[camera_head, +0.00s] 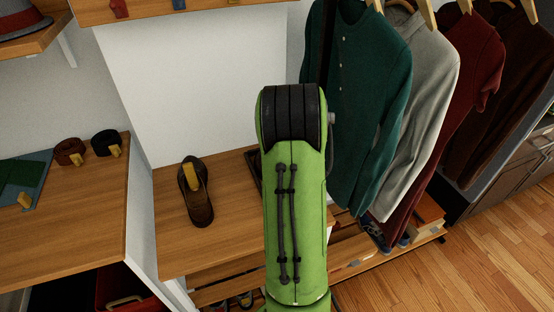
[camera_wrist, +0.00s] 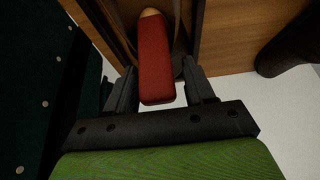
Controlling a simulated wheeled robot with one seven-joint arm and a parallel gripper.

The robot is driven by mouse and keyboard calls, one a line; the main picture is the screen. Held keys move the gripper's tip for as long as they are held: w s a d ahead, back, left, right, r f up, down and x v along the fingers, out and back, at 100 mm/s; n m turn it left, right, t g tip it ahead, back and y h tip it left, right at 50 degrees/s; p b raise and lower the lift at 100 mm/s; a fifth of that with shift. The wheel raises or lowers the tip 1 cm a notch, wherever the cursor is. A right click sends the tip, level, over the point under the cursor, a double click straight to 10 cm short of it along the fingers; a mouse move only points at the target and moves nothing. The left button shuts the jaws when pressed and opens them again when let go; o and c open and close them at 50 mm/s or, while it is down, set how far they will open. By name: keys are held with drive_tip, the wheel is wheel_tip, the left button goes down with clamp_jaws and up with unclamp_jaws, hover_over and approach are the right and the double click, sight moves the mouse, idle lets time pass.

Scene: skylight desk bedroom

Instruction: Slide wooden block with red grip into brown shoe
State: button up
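The wooden block with the red grip (camera_wrist: 155,72) shows in the wrist view, with its red part toward me and a pale wooden tip at the far end. My gripper (camera_wrist: 160,72) is open, with one finger on each side of the red grip; a gap shows at least on the right side. In the head view my arm hides the gripper and the block. The brown shoe (camera_head: 202,212) stands on the wooden shelf left of my arm, with a yellowish wooden piece (camera_head: 190,176) at its opening. A dark shape at the wrist view's upper right (camera_wrist: 288,45) may be this shoe.
The block lies in or over a dark-edged brown holder (camera_wrist: 123,30). Hanging clothes, including a green shirt (camera_head: 362,95), are close on the right. A left shelf (camera_head: 60,225) holds rolled belts (camera_head: 70,151). Bare shelf (camera_head: 235,215) shows between shoe and arm.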

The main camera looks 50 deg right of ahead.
drive_tip(key=shift+o, duration=0.8)
drive_tip(key=shift+s, duration=0.1)
drive_tip(key=p+v, duration=0.4)
drive_tip(key=v, duration=1.1)
drive_tip(key=shift+r, duration=0.3)
drive_tip(key=shift+s+a, duration=0.1)
